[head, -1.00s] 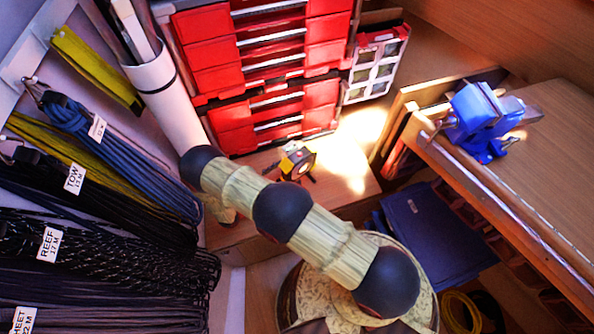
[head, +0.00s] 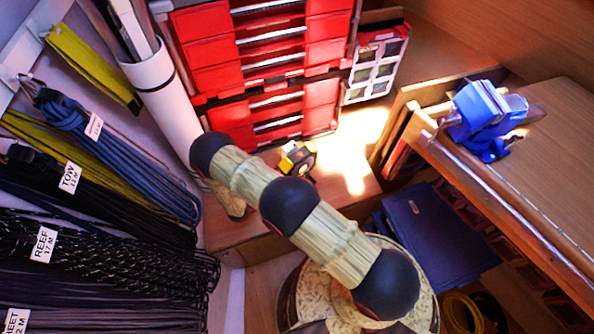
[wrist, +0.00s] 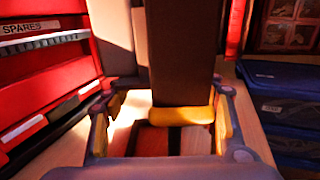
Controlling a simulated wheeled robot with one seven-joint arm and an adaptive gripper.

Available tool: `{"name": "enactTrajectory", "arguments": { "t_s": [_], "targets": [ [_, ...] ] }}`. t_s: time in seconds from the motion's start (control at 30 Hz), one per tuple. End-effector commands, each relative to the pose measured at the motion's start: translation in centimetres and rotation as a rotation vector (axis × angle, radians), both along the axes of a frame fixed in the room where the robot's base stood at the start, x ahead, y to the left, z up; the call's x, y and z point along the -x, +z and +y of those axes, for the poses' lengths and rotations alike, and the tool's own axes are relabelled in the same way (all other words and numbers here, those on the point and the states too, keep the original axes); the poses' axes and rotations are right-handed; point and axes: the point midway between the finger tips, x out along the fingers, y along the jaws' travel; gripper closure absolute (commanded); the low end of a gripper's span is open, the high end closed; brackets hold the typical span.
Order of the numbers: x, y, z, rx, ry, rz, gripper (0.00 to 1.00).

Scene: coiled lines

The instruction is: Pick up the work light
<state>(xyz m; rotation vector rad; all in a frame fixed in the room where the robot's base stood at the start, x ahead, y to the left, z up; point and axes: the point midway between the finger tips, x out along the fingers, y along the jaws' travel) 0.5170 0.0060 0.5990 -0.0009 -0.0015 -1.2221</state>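A dark upright block with a yellow band at its near lower end, which looks like the work light (wrist: 183,65), stands in the upper middle of the wrist view. My gripper (wrist: 172,100) has its fingers spread on either side of this block. Its right finger looks close to the block's right edge; whether either finger touches it I cannot tell. I cannot make out the work light in the head view, where my arm covers part of the shelf.
Red drawer cases (head: 270,70) stand behind the shelf. A yellow and black tape measure (head: 297,160) lies on the shelf beside my arm. Coiled lines (head: 110,260) hang at left. A blue vise (head: 485,118) sits on the bench at right. Blue folded items (head: 440,235) lie below.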

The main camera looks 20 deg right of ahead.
Motion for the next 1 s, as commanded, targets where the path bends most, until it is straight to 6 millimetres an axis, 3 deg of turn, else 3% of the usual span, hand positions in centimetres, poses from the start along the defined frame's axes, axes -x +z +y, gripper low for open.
{"name": "enactTrajectory", "arguments": {
  "t_s": [1.0],
  "targets": [
    [-0.11,0.01,0.07,-0.002,0.002,-0.002,1.0]
  ]
}}
